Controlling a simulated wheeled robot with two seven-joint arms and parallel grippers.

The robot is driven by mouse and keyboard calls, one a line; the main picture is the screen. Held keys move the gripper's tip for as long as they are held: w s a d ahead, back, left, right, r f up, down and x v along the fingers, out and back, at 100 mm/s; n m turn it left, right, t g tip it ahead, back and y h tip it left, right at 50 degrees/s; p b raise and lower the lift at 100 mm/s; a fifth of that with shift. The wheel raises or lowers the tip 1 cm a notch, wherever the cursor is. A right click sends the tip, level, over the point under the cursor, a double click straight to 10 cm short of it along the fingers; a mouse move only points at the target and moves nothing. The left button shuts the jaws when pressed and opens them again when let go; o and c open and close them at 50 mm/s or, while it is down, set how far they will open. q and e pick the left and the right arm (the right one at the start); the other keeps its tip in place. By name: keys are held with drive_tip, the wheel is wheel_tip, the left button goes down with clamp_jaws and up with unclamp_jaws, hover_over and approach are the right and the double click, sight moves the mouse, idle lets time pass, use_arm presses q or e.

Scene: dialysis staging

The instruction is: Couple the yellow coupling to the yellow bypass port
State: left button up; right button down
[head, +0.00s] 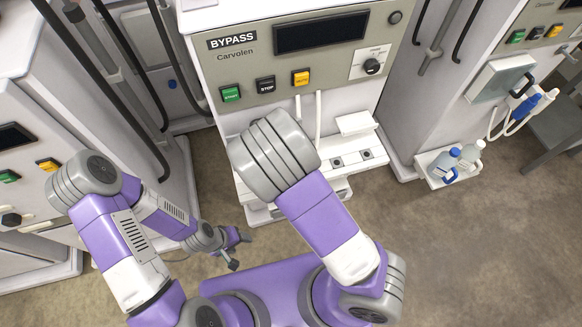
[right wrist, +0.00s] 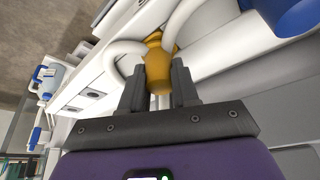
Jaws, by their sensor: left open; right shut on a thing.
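In the right wrist view my right gripper (right wrist: 158,82) is shut on the yellow coupling (right wrist: 158,66), with one dark finger on each side of it. The coupling's narrower end points away from the gripper, close to the white machine front. I cannot make out a separate yellow bypass port, nor whether the coupling touches one. In the head view my right arm hides the right gripper and the coupling. My left gripper (head: 240,252) is open and empty, low over the floor, left of my right arm.
The machine marked BYPASS (head: 295,90) stands ahead, with white hoses (head: 318,120) down its front. A blue part (right wrist: 295,14) shows at the top of the wrist view. Other machines stand left and right. A shelf with bottles (head: 445,172) is at right; the floor at lower right is clear.

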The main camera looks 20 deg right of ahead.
drive_tip(key=shift+f, duration=0.15)
drive_tip(key=c, duration=0.8)
unclamp_jaws()
drive_tip(key=shift+o, duration=0.2)
drive_tip(key=p+v, duration=0.3)
drive_tip(key=v, duration=0.4)
drive_tip(key=shift+r, duration=0.3)
drive_tip(key=shift+s, duration=0.15)
